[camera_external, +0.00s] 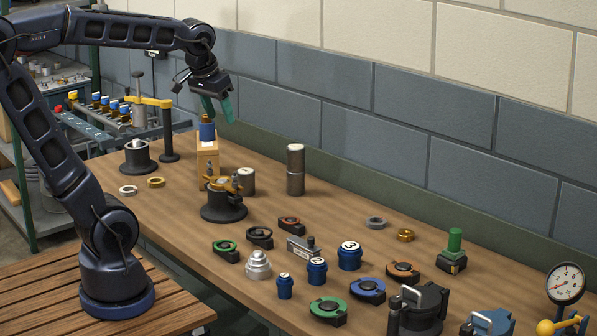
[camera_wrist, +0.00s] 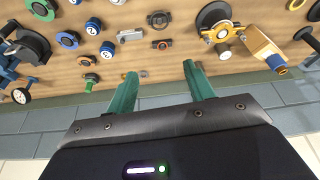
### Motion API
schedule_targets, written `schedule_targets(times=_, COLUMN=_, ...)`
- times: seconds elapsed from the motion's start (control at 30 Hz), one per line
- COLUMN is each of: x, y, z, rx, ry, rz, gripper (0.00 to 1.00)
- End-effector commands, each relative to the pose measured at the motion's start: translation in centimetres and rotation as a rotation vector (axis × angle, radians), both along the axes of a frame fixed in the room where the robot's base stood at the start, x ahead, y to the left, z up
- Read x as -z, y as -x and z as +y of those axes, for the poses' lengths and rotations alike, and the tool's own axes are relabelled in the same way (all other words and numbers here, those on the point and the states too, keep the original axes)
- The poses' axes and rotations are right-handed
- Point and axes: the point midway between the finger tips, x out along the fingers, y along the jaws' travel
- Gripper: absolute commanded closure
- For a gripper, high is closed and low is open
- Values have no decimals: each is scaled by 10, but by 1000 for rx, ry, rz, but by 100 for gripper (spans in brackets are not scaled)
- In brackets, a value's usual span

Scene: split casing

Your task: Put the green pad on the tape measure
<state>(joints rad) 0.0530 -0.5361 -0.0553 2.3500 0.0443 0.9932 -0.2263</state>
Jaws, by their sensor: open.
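My gripper (camera_external: 217,108) is open and empty, raised over the far left of the bench by the wall. Its two green fingers (camera_wrist: 157,85) are spread in the wrist view, with nothing between them. Two low black pieces with green round tops lie on the bench: a left one (camera_external: 225,247) and a front one (camera_external: 328,309). Similar pieces have a black top (camera_external: 259,235), a blue top (camera_external: 367,289) and orange tops (camera_external: 290,224) (camera_external: 402,271). I cannot tell for certain which is the green pad or which the tape measure. My gripper is far from all of these.
A wooden block with a blue-topped piece (camera_external: 207,147) stands just below my gripper. A clamp fixture (camera_external: 223,205) and metal cylinders (camera_external: 295,170) are close by. Blue numbered weights (camera_external: 349,255) sit among the pieces. A green-handled piece (camera_external: 454,252) stands near the wall.

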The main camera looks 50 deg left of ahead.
Motion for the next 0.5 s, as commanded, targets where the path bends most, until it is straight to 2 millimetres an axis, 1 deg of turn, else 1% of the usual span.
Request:
schedule_targets(times=0.03, x=5, y=17, z=7, rx=11, ry=0, rz=-12, gripper=47)
schedule_targets(times=0.1, x=14, y=35, z=15, rx=33, ry=0, rz=-23, gripper=47)
schedule_targets(times=0.2, x=25, y=57, z=23, rx=62, ry=-4, rz=-40, gripper=47)
schedule_targets(times=0.33, x=37, y=75, z=29, rx=86, ry=-4, rz=-53, gripper=47)
schedule_targets(times=0.5, x=43, y=84, z=32, rx=102, ry=-5, rz=-59, gripper=47)
